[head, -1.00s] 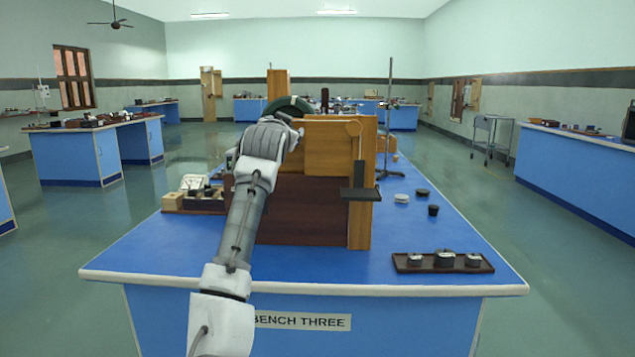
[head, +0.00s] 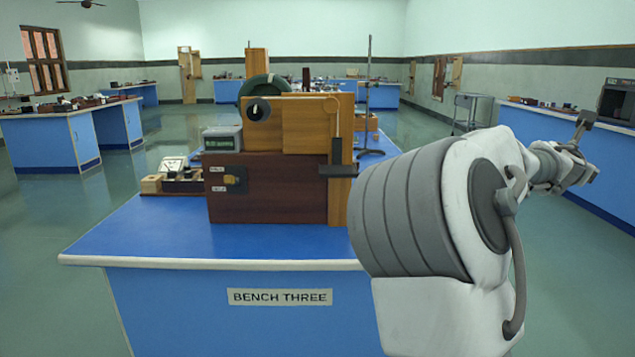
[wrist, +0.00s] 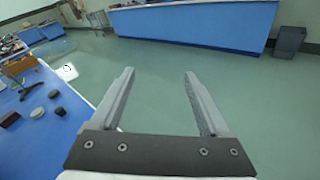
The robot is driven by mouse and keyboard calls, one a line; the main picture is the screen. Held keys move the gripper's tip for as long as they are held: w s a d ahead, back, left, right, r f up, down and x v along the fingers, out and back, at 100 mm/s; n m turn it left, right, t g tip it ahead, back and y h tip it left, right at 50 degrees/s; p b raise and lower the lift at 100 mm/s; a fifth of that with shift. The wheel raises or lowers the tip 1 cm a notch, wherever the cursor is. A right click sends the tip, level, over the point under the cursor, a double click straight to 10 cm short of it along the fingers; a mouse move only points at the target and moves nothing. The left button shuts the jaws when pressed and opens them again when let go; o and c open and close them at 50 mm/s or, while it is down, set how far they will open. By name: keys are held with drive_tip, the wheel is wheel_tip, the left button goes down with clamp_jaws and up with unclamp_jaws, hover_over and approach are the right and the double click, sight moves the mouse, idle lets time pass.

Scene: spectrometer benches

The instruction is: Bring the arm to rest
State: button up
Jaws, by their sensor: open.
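My gripper (wrist: 157,105) is open and empty in the wrist view, its two fingers apart over the green floor to the right of the bench. In the head view the end of my arm, with my gripper (head: 584,122), points away at the right, clear of the bench. My arm is bent, and its large white and grey link hides the right part of the blue bench top (head: 130,235) marked BENCH THREE.
On the bench stand a wooden spectrometer housing (head: 270,190), a meter (head: 180,163) and a tall rod stand (head: 369,90). Dark round pieces (wrist: 55,94) lie near the bench edge. A grey bin (wrist: 289,41) stands by another blue bench (wrist: 190,25). Open floor lies between.

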drive_tip(key=s+a+f+m+g+y, duration=0.2)
drive_tip(key=s+a+f+m+y, duration=0.15)
drive_tip(key=f+m, duration=0.3)
drive_tip(key=s+a+f+m+g+y, duration=0.1)
drive_tip(key=s+a+f+m+y, duration=0.1)
drive_tip(key=s+a+f+m, duration=0.35)
drive_tip(key=s+a+f+m+g+y, duration=0.15)
drive_tip(key=s+a+m, duration=0.25)
drive_tip(key=s+a, duration=0.45)
drive_tip(key=s+a+f+m+y, duration=0.2)
drive_tip(key=s+a+m+y, duration=0.1)
drive_tip(key=s+a, duration=0.55)
drive_tip(key=s+a+f+m+g+y, duration=0.15)
drive_tip(key=s+a+m, duration=0.35)
drive_tip(key=a, duration=0.5)
wheel_tip(320, 180, up, 25)
drive_tip(key=n+t+p, duration=0.1)
drive_tip(key=p, duration=2.4)
drive_tip(key=shift+s+a+y+p, duration=0.15)
drive_tip(key=shift+y+p, duration=0.2)
drive_tip(key=shift+p, duration=0.05)
